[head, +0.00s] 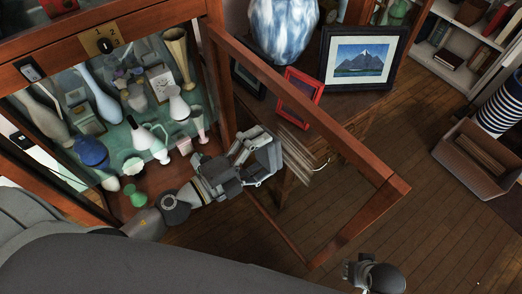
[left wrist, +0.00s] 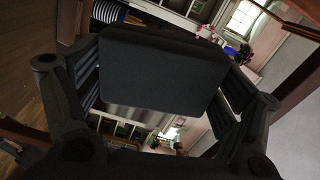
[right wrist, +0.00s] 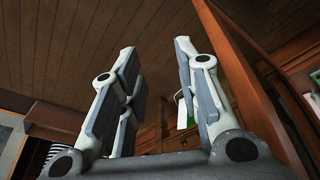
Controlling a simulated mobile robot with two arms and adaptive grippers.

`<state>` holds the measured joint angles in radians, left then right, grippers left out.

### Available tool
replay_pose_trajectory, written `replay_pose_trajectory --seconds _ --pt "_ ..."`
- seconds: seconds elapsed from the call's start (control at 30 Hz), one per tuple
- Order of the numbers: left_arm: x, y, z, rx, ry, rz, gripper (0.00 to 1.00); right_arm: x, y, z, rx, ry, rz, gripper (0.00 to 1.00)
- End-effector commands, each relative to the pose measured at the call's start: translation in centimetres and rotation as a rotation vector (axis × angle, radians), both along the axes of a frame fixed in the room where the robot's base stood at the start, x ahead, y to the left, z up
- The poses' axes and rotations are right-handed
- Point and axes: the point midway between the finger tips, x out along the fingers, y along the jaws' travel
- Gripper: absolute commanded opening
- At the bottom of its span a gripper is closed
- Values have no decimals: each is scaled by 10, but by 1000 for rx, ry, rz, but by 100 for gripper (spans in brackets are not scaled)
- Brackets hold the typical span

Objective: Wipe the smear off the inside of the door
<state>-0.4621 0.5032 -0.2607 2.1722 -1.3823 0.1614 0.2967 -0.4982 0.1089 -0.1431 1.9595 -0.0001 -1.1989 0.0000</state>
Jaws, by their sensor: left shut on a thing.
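The cabinet door (head: 300,92) stands open, a wooden frame around clear glass. A whitish streaky smear (head: 298,152) shows on the glass, near the middle of the door. My left gripper (head: 262,152) is on the cabinet side of the door, just left of the smear. It is shut on a dark grey pad (left wrist: 160,70), which fills much of the left wrist view. I cannot tell whether the pad touches the glass. My right gripper (right wrist: 160,75) is open and empty in the right wrist view. In the head view it is low, beyond the door's bottom corner, partly hidden.
The cabinet shelf holds several vases and ornaments, including a blue jar (head: 91,151) and a white jug (head: 150,140), close to my left arm. Behind the door, a chest holds a blue-white vase (head: 283,30), a red frame (head: 299,97) and a mountain picture (head: 362,59).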

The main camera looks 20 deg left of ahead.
Motion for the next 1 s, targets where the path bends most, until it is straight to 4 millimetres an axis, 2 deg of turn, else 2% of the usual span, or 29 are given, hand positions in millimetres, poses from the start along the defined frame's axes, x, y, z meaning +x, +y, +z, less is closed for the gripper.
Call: replay_pose_trajectory --seconds 1.0 --pt "7 -5 1 0 -1 0 51 -7 0 -21 0 17 1 30"
